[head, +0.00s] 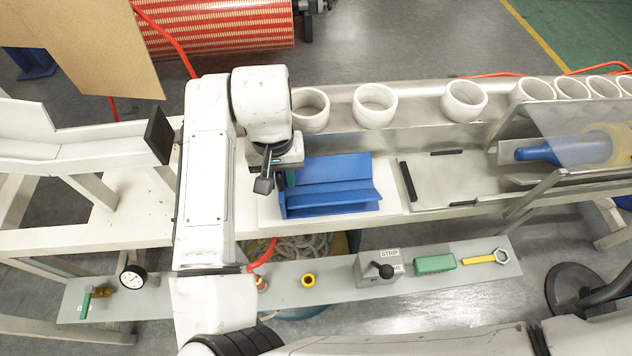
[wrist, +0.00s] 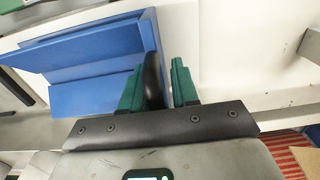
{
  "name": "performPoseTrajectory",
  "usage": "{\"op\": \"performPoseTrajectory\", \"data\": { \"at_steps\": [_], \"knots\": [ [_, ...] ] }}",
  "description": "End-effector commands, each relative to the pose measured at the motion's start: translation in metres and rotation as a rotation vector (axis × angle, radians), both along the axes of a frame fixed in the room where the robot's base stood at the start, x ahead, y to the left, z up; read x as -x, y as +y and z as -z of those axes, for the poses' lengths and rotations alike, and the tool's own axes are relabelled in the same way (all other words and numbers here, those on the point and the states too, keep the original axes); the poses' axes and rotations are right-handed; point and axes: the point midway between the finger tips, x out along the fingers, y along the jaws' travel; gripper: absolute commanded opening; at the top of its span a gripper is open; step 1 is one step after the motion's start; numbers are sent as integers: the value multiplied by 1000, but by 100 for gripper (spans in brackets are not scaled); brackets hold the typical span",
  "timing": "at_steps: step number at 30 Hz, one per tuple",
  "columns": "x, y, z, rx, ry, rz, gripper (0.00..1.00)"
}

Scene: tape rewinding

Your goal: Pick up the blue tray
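The blue tray (head: 330,185) lies on the white bench, right of my gripper in the head view. It has a raised back and a long ridge. My gripper (head: 285,182) points down at the tray's left end, and the arm partly hides its fingers there. In the wrist view the blue tray (wrist: 95,55) fills the upper left. The green fingers of my gripper (wrist: 165,84) stand apart with a gap between them, one over the tray's blue end and one over the white surface. Whether they touch the tray's end wall is hidden.
White rings (head: 375,105) line the back rail. A metal plate (head: 440,180) lies right of the tray, with a blue-tipped roller (head: 565,150) beyond. A grey front shelf holds a STRIP switch box (head: 380,268), a green block (head: 435,264) and a gauge (head: 132,277).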

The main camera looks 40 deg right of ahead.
Motion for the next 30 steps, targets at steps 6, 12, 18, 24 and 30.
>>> {"op": "performPoseTrajectory", "data": {
  "at_steps": [6,12,18,24,30],
  "knots": [
    [0,0,0,0,0,0,8],
    [0,0,0,0,0,0,0],
    [0,0,-1,1,-1,0,0],
    [0,0,-1,1,-1,0,0],
    [-1,-1,-12,2,-2,0,0]
  ]
}}
